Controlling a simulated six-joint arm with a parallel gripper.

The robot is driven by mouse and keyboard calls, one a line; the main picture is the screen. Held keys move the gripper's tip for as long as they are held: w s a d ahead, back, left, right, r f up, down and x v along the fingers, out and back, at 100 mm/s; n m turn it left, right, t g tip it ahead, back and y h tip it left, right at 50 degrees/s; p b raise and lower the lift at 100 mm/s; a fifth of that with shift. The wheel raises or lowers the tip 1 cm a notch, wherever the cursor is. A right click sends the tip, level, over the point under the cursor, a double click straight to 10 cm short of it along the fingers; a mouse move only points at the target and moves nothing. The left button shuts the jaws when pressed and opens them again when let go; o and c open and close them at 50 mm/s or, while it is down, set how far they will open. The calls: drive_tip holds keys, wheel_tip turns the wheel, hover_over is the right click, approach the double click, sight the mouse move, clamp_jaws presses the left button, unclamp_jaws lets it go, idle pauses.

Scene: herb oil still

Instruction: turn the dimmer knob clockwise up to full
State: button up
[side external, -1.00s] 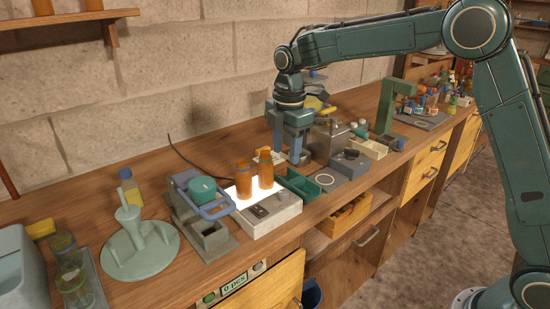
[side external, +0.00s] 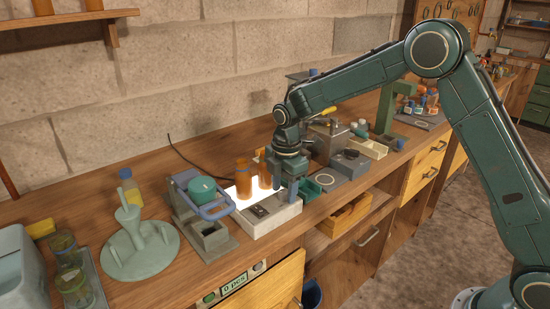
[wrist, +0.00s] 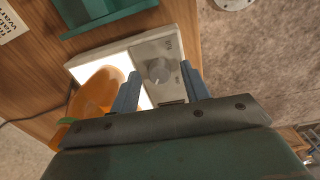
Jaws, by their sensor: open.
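The dimmer knob (wrist: 158,71) is a small round grey knob on the pale control strip of the light box (wrist: 151,48). In the wrist view it lies between my two fingertips, with a gap on each side. The light box (side external: 263,228) has a bright glowing top in the side view, where my gripper hides the knob. My gripper (side external: 284,190) is open, pointing down over the right end of the strip. It also shows in the wrist view (wrist: 160,75). I cannot tell whether the fingertips reach the knob's height.
Two amber bottles (side external: 243,180) stand on the glowing panel close to my gripper; one also shows in the wrist view (wrist: 97,92). A green tray (side external: 312,187) is just right of the box. The bench's front edge is near.

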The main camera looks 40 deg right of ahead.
drive_tip(key=c, duration=1)
